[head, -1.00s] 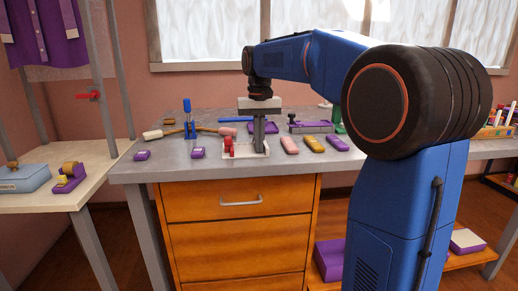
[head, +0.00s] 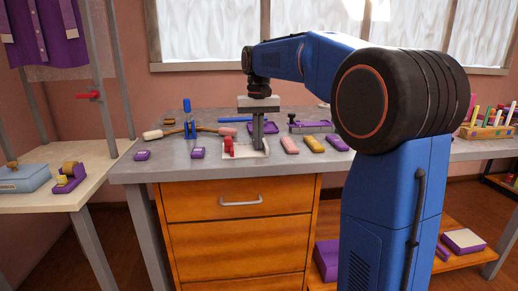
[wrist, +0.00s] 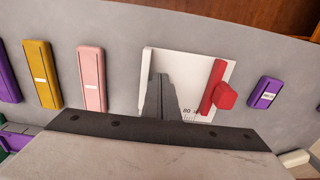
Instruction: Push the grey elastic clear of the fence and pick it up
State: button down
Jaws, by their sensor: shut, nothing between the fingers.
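My gripper (head: 260,148) points down over a white plate (head: 236,156) on the grey bench, with its fingers closed together. In the wrist view the shut fingers (wrist: 160,80) are above the left part of the white plate (wrist: 188,64), which has a printed scale and a raised white strip (wrist: 146,76) along its left edge. A red block with a knob (wrist: 214,88) stands on the plate's right part, apart from the fingers. I cannot make out a grey elastic; my fingers hide part of the plate. I cannot tell which of the strip or red block is the fence.
Pink (head: 290,145), yellow (head: 312,143) and purple (head: 336,142) blocks lie right of the plate. A small purple block (head: 197,153) lies left of it. A blue upright tool (head: 188,118) and a tan-handled item (head: 152,134) stand farther back. The bench's front edge is close.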

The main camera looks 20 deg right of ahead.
jog(key=shift+s+a, duration=0.2)
jog(key=shift+s, duration=0.4)
notch_tip(320, 180, up, 8)
dwell(0.7)
jog(key=shift+s, duration=0.1)
dwell(0.3)
jog(key=s+a+f+n+t, duration=0.1)
jog(key=s+f+t, duration=0.1)
jog(key=s+f, duration=1.1)
jog(key=s+a+f+n+t, duration=0.2)
jog(key=s+f, duration=1.1)
jog(key=s, duration=0.7)
jog(key=shift+s+t, duration=0.35)
jog(key=shift+t, duration=0.05)
